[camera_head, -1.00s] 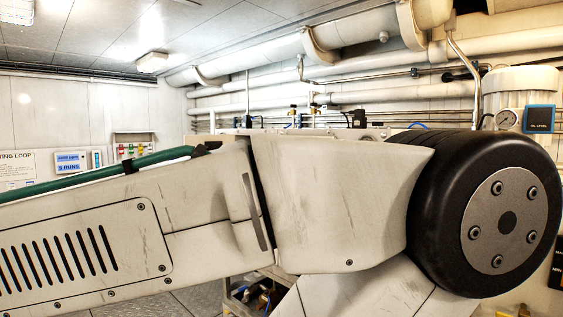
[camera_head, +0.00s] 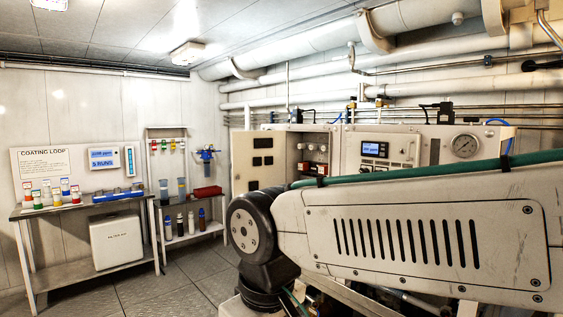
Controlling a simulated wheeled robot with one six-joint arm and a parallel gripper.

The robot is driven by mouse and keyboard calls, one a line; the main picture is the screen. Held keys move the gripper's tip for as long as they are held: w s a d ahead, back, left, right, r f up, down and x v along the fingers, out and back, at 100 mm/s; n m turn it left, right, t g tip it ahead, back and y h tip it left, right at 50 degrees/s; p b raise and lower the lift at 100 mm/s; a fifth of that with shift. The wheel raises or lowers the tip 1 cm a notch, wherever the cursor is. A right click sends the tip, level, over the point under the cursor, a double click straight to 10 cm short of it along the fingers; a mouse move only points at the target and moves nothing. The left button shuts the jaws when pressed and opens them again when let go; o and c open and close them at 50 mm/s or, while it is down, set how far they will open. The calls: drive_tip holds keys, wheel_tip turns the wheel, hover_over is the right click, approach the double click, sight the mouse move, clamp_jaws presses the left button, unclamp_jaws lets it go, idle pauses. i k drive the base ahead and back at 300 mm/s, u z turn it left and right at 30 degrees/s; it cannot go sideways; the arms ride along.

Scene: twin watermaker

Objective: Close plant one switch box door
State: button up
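A beige switch box (camera_head: 334,157) stands at the left end of the machine by the back wall, with light-coloured switches or knobs inside. Its door (camera_head: 257,181) stands open, swung out to the left, with dark rectangular plates on it. I cannot tell from the picture which plant this box belongs to. My arm crosses the lower right in front of the machine and hides the lower part of the box. My gripper is not in view.
A control panel with a blue screen (camera_head: 375,149) and a round gauge (camera_head: 465,146) are to the right of the box. A bench (camera_head: 85,203) with bottles and a shelf rack (camera_head: 177,239) stand at the left. Open floor (camera_head: 188,285) lies between.

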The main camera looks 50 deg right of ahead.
sight(259, 157)
drive_tip(key=i, duration=3.75)
drive_tip(key=z, duration=4.55)
drive_tip(key=k, duration=0.25)
drive_tip(key=u, duration=1.4)
